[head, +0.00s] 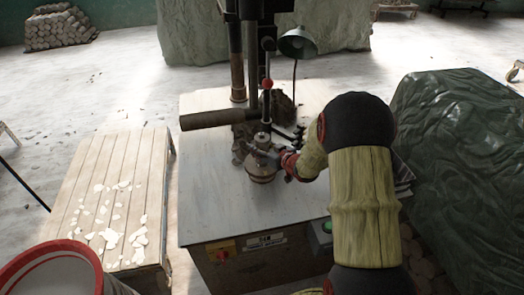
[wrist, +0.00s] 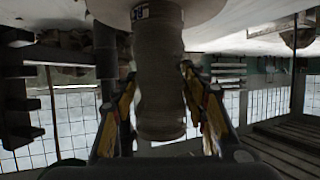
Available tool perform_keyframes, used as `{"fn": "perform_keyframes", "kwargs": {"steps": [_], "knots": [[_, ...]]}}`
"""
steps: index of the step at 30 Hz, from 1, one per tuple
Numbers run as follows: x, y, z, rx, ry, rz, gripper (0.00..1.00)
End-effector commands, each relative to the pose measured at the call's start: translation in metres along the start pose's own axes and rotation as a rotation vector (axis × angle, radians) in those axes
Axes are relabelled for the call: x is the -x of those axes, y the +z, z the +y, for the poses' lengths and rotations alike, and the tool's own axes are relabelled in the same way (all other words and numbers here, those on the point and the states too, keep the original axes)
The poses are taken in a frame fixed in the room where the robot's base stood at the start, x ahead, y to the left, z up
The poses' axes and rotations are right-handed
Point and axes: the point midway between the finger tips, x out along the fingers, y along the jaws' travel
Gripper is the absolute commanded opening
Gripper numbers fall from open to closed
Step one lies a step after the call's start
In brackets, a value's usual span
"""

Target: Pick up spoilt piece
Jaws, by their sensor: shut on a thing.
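In the wrist view my gripper (wrist: 158,105) is shut on a grey-brown clay piece (wrist: 159,60), with one finger on each side of it. The piece is roughly cylindrical with a slightly wavy side, and a small printed label sits near its upper end in the picture. That end meets a pale round surface (wrist: 205,12); I cannot tell whether they touch. The piece is not clear in that view.
The machine table (head: 215,215) carries a column, a horizontal roller (head: 217,117) and a lamp (head: 298,43). A slatted wooden table (head: 85,185) with pale scraps stands left. A red-rimmed bucket (head: 25,262) is at lower left. A green-covered heap (head: 455,150) stands right.

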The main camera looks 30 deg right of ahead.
Motion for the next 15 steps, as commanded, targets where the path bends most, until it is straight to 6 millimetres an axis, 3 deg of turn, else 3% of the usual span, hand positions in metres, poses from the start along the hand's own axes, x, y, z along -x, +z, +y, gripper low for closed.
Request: {"fn": "perform_keyframes", "kwargs": {"steps": [12,15], "knots": [[0.0000,0.0001,0.0000,0.000,0.000,0.000,0.00],[-0.0001,-0.0020,0.0005,0.002,0.000,0.003,0.00]]}}
